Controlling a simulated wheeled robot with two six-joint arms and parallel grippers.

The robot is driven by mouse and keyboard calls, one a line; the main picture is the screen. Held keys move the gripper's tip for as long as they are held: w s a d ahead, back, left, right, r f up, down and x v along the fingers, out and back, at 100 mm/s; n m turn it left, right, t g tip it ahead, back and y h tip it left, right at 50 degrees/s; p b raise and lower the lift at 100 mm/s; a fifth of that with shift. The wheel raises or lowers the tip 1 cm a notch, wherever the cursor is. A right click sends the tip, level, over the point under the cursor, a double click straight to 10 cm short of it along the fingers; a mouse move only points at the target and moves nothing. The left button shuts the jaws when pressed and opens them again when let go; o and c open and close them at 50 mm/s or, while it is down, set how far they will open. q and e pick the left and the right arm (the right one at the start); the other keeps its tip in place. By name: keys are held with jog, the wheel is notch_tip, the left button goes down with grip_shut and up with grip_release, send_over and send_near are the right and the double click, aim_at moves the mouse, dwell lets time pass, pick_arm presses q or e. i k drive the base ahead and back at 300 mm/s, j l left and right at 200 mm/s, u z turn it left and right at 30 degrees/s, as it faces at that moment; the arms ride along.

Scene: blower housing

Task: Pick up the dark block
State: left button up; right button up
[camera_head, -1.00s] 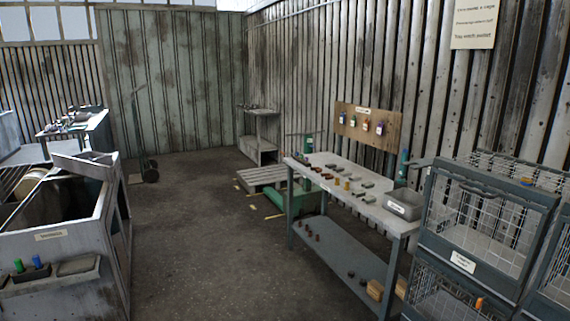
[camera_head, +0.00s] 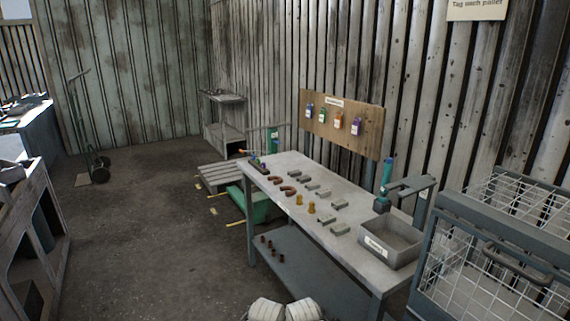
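Several small blocks lie on the grey workbench (camera_head: 356,261) at the right. Grey blocks, such as one near the middle (camera_head: 312,186) and one near the front edge (camera_head: 340,229), lie flat on its top. A dark holder (camera_head: 258,168) with small coloured pieces is at the bench's far left end. Small dark brown pieces (camera_head: 270,245) stand on the lower shelf. I cannot tell which of these is the dark block. Neither of my grippers is in view.
Brown horseshoe shapes (camera_head: 275,180) and yellow-brown cylinders (camera_head: 311,207) lie among the blocks. A wire cage (camera_head: 490,270) stands at right. Open floor (camera_head: 150,240) lies left of the bench.

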aim_at(293, 173)
jog(key=i+l, duration=0.15)
jog(key=i, duration=0.3)
jog(key=i+l, duration=0.2)
jog(key=i, duration=0.2)
jog(key=z, duration=0.55)
jog(key=j+z, duration=1)
jog(key=j, duration=0.4)
jog(key=k+j+z, duration=0.1)
jog(key=j, duration=0.3)
jog(key=k+j+z, duration=0.1)
jog(key=j, duration=0.25)
jog(key=k+j, duration=0.1)
jog(key=j, duration=0.3)
jog(key=k+j+z, duration=0.1)
jog(key=j, duration=0.3)
